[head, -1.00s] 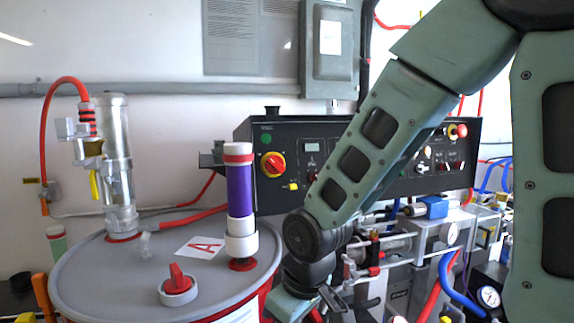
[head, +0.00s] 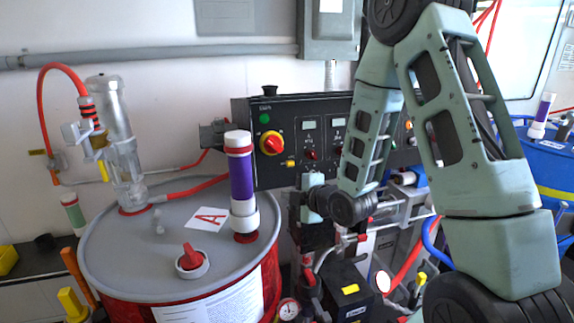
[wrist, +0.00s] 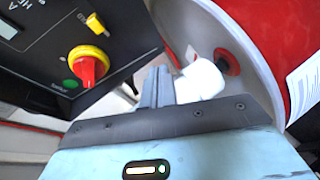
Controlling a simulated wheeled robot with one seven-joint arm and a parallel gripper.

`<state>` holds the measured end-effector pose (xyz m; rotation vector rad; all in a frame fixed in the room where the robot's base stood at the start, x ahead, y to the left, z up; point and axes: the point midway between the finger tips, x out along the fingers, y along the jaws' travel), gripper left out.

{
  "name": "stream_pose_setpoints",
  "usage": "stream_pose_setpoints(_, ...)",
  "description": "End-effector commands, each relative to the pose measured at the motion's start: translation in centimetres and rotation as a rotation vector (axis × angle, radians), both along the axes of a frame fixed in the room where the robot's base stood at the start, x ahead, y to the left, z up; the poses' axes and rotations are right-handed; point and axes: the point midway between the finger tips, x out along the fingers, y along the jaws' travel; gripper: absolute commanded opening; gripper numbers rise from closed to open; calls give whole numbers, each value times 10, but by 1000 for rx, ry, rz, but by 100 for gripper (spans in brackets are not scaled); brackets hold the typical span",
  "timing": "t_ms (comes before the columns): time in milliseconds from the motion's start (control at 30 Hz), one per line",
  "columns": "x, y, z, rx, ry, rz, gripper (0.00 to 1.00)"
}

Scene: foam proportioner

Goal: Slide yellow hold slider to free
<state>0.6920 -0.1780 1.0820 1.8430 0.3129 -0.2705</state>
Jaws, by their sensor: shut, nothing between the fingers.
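The yellow slider (head: 290,163) is a small yellow piece on the black control panel (head: 330,108), just below and right of the red and yellow rotary knob (head: 271,143). In the wrist view the slider (wrist: 96,22) is at the upper left, near the knob (wrist: 88,68). Its exact position along its travel is too small to read. My gripper (wrist: 158,80) is shut and empty. Its fingers are apart from the slider, pointing toward the gap between the panel and the drum.
The drum (head: 110,255) stands at left, with a purple and white cylinder (head: 242,185) upright on its lid. This cylinder is close to my gripper. Gauges, hoses and a black box (head: 345,290) crowd the area below the panel. A blue drum (head: 550,165) is at far right.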

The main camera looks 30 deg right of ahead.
Motion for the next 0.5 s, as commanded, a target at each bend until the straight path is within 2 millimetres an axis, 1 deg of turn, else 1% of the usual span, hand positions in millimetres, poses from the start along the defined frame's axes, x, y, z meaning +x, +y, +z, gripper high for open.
stream_pose_setpoints(100, 3, -9, 6, -106, -142, 31, 0)
stream_pose_setpoints(200, 4, -14, 13, -183, -241, 39, 0)
stream_pose_setpoints(333, 2, -19, 20, -249, -326, 35, 0)
stream_pose_setpoints(500, 1, -22, 24, -282, -365, 29, 0)
